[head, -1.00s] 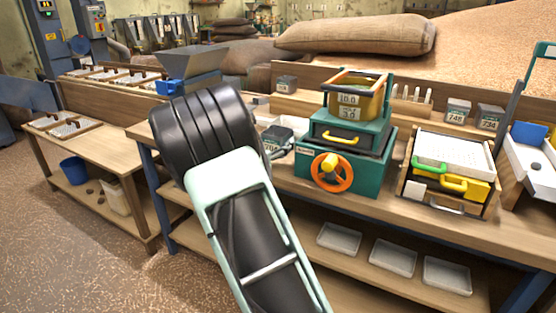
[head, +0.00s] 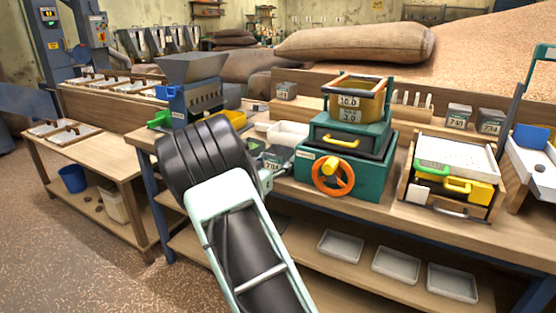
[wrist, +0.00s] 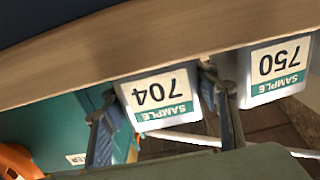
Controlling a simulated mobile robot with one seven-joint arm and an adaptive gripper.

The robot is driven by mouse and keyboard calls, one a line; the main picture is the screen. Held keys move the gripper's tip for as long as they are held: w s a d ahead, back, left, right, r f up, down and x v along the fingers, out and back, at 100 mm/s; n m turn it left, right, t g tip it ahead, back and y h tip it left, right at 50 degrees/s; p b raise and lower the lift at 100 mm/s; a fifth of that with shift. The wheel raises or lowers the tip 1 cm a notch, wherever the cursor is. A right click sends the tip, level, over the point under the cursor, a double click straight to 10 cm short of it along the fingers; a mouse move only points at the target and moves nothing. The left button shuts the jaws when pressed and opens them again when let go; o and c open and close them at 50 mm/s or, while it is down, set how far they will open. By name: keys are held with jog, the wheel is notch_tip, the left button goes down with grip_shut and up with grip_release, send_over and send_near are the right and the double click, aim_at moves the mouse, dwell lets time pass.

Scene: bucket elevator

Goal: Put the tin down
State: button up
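The grey tin marked 704 (head: 275,163) is upright over the bench top, just left of the green machine. In the wrist view the tin (wrist: 158,98) appears upside down, its label between the two fingers. My gripper (wrist: 158,85) is shut on its sides. In the head view my arm hides most of the gripper. The tin's base is at or very close to the bench top; I cannot tell whether it touches. A second tin marked 750 (wrist: 280,68) stands beside it in the wrist view, a small gap away.
The green machine with an orange handwheel (head: 333,175) stands close to the right of the tin. A blue hopper machine (head: 193,98) is at the left end of the bench (head: 385,210). Tins 749 (head: 458,116) and 734 (head: 490,121) stand at the right.

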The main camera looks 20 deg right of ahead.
jog(key=shift+o, duration=0.5)
jog(key=shift+r, duration=0.15)
jog(key=shift+a+r, duration=0.1)
jog(key=shift+r, duration=0.05)
jog(key=p+v, duration=0.2)
jog(key=v, duration=1)
